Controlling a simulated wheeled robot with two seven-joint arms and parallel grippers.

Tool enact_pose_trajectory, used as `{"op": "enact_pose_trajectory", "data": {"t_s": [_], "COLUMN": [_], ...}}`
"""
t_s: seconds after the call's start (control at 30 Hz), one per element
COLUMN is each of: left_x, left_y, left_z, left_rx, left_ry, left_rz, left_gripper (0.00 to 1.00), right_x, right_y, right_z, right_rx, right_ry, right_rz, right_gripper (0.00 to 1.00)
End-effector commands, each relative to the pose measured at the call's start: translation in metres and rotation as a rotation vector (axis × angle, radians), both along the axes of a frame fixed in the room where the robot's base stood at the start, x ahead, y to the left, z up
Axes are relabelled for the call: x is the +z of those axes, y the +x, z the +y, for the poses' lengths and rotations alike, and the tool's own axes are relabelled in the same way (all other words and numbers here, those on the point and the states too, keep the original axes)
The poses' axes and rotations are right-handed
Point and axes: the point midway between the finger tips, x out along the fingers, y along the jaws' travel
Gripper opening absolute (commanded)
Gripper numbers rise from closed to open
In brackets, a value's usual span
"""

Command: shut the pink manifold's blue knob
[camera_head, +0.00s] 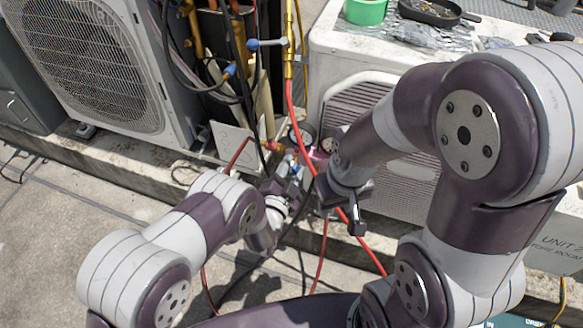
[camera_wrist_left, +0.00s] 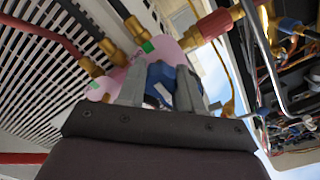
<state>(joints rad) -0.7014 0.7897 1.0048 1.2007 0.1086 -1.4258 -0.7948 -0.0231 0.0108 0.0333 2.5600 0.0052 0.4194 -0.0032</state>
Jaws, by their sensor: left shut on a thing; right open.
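The pink manifold (camera_head: 319,157) is small and partly hidden behind my grippers in the head view. In the left wrist view the pink manifold (camera_wrist_left: 124,78) carries brass fittings and lies just beyond my fingers. Its blue knob (camera_wrist_left: 160,77) sits between the two fingers of my left gripper (camera_wrist_left: 162,88), which is shut on it. In the head view my left gripper (camera_head: 287,180) is at the manifold's lower left. My right gripper (camera_head: 341,208) is open and empty, just right of it, pointing down.
Red hoses (camera_head: 322,255) and a black hose run down past the grippers. A condenser (camera_head: 85,55) stands at the left. A white unit (camera_head: 345,50) stands behind, with a green tub (camera_head: 365,11) and a pan (camera_head: 430,12) on top.

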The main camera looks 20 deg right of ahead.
Motion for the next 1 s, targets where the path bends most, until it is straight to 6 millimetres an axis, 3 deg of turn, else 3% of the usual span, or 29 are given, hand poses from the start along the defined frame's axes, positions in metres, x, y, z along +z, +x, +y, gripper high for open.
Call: {"op": "enact_pose_trajectory", "data": {"t_s": [0.3,0.33,0.4,0.77,1.0], "left_x": [-0.003,-0.003,-0.002,0.001,0.004], "left_y": [-0.001,-0.001,-0.001,-0.007,-0.058], "left_z": [0.001,0.001,0.001,0.005,0.038], "left_rx": [-0.001,-0.001,-0.001,-0.001,-0.002], "left_ry": [0.004,0.004,0.004,0.002,0.004], "left_rz": [0.005,0.005,0.004,0.003,0.006], "left_gripper": [0.04,0.41,0.60,0.60,0.60], "right_x": [0.000,0.000,0.000,0.005,0.031], "right_y": [0.000,0.000,0.000,0.000,0.000], "right_z": [0.000,0.000,0.000,0.000,0.000], "right_rx": [0.000,0.000,0.000,0.000,0.000], "right_ry": [0.000,0.000,0.000,0.000,0.000], "right_rz": [0.000,0.000,0.000,0.000,0.000], "right_gripper": [0.43,0.43,0.43,0.43,0.43]}}
